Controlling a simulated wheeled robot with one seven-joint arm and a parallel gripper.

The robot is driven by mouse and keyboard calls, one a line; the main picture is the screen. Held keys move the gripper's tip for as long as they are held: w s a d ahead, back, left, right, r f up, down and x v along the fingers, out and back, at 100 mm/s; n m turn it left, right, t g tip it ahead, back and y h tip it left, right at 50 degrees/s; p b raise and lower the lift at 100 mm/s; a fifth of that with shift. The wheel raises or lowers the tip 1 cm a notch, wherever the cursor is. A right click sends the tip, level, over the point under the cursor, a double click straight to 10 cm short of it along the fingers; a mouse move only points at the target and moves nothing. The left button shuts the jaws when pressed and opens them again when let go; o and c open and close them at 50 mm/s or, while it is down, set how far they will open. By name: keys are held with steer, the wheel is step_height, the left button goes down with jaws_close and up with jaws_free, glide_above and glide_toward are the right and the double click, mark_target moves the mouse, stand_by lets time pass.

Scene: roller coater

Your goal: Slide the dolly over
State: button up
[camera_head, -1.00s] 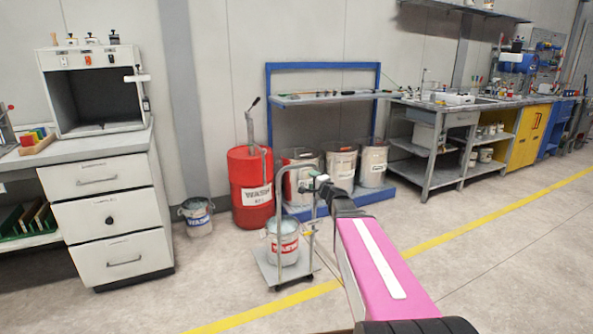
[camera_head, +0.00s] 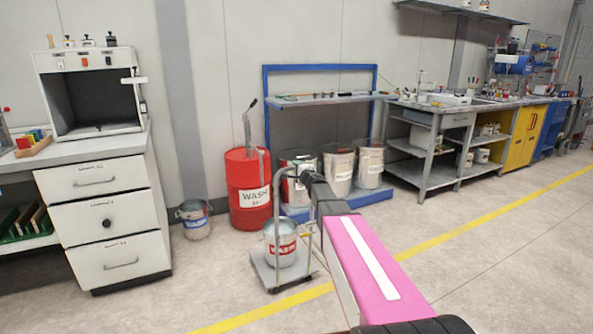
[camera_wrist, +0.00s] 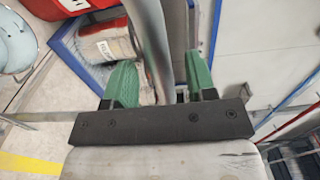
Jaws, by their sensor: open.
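The dolly (camera_head: 262,277) is a low grey platform on small casters with a tall looped tube handle (camera_head: 281,195). A bucket labelled WASH (camera_head: 281,246) stands on its platform. My gripper (camera_head: 300,180) is at the upper right part of the handle, partly hidden behind my dark wrist. In the wrist view, the green fingers of my gripper (camera_wrist: 161,82) are open, one on each side of the grey handle tube (camera_wrist: 148,35).
A red WASH drum (camera_head: 249,190) and a small bucket (camera_head: 194,218) stand behind the dolly. A blue rack (camera_head: 265,105) holds several pails. White drawers (camera_head: 105,222) stand at left. A yellow line (camera_head: 270,308) crosses open floor in front.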

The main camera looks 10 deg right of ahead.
steer(key=shift+x, duration=1)
jaws_close()
stand_by(0.7)
